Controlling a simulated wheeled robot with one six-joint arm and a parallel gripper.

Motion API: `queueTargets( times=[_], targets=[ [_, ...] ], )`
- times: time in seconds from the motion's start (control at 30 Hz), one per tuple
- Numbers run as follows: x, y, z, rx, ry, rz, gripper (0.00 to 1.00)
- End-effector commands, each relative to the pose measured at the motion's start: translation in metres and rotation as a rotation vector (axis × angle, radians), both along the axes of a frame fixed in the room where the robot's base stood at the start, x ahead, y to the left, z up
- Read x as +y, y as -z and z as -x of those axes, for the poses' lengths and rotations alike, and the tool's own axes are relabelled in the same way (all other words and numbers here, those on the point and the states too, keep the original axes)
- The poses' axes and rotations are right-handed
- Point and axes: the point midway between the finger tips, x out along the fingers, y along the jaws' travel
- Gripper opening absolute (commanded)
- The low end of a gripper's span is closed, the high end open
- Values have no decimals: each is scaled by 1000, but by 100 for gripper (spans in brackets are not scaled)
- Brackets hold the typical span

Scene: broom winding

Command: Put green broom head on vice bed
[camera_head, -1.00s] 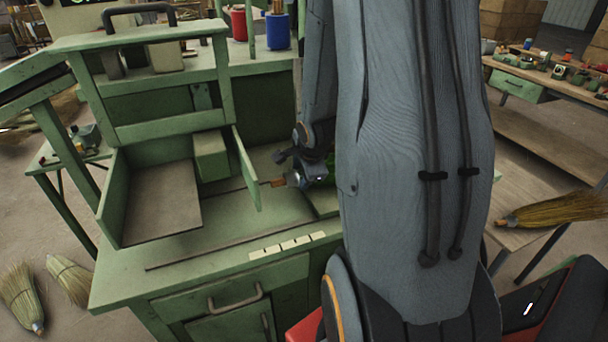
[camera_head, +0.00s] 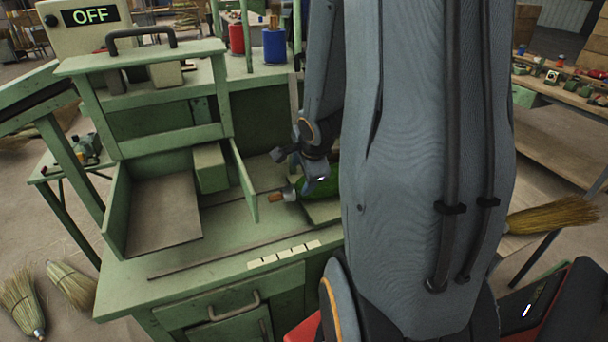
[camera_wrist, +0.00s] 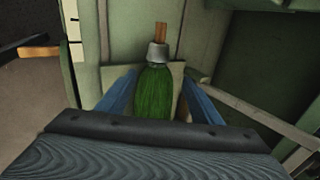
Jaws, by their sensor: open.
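The green broom head (camera_head: 331,188) lies on its side on a light plate (camera_head: 322,210) on the green bench, partly hidden behind my arm. Its metal collar and wooden stub point left, toward the green walled bay. The vice bed seems to be the flat brown surface (camera_head: 165,215) between the green walls; I am not certain.
A green upright panel (camera_head: 244,180) and a green block (camera_head: 210,167) stand left of the broom head. Red (camera_head: 236,38) and blue (camera_head: 274,44) spools stand behind. The bench front is clear.

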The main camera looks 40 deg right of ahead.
Motion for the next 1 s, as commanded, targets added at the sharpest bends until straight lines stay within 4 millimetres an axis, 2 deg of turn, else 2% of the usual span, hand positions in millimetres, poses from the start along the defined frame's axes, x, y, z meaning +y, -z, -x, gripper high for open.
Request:
queueTargets(
  times=[0.03,0.3,1.0],
  targets=[
    [1,-12,5,-2,0,2,60],
    [6,-32,17,-1,0,0,60],
    [6,-33,19,-1,0,0,60]
  ],
)
